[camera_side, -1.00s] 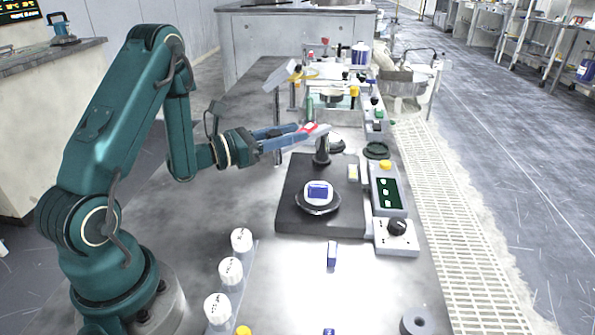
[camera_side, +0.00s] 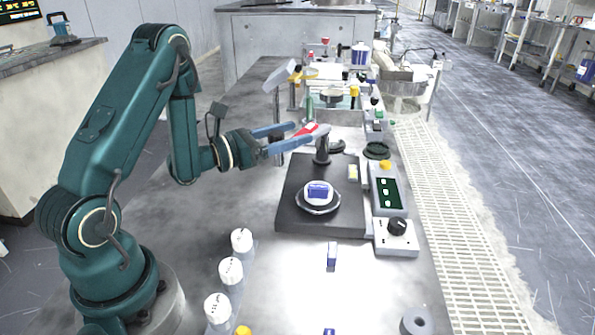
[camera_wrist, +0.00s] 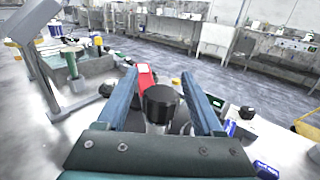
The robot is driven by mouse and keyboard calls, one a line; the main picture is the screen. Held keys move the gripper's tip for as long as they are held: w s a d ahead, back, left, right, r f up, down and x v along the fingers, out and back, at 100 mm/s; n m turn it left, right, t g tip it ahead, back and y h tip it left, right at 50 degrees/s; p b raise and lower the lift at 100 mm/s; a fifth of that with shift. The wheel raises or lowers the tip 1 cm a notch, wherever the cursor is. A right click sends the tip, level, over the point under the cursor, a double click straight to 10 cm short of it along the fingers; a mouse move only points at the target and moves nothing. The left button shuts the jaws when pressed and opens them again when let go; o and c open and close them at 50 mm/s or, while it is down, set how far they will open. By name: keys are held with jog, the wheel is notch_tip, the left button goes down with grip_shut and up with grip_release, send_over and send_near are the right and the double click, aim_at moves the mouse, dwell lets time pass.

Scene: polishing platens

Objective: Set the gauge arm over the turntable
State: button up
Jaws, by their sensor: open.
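The gauge arm (camera_side: 306,130) is a red piece with a white patch at the top of a dark upright post (camera_side: 322,151) on a black base plate (camera_side: 290,215). My gripper (camera_side: 310,128) has two blue fingers, spread apart at the post's top, with the red arm showing between them. In the wrist view, a black knob (camera_wrist: 160,101) and the red gauge arm (camera_wrist: 146,78) lie between the open fingers (camera_wrist: 163,85), with visible gaps on both sides. The turntable (camera_side: 318,209) is a dark disc with a light rim nearer the camera, carrying a white and blue piece. The red arm shows away from the disc.
A control box (camera_side: 386,190) with a yellow button and a dial box (camera_side: 397,238) stand right of the plate. White-capped containers (camera_side: 230,270) stand at front left. A blue block (camera_side: 331,254) lies in front. A grey post (camera_side: 278,120) stands behind my gripper.

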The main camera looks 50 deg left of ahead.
jog(key=s+a+m+g+h, duration=0.2)
jog(key=s+a+m+h, duration=0.3)
jog(key=a+h, duration=0.15)
notch_tip(320, 180, up, 8)
jog(key=s+d+m+g, duration=0.4)
jog(key=d+m+g, duration=0.2)
jog(key=d+m, duration=0.3)
jog(key=s+d+m+g, duration=0.3)
jog(key=d+m+g, duration=0.4)
jog(key=d, duration=0.5)
jog(key=s+a+f+m+t+y, duration=0.1)
jog(key=s+f+m+t+y, duration=0.25)
jog(key=s+m+y, duration=0.8)
notch_tip(320, 180, up, 8)
jog(key=w+m+g+h, duration=0.1)
jog(key=w+h, duration=0.1)
jog(key=h, duration=0.1)
jog(key=shift+w+d, duration=0.25)
jog(key=shift+w, duration=0.05)
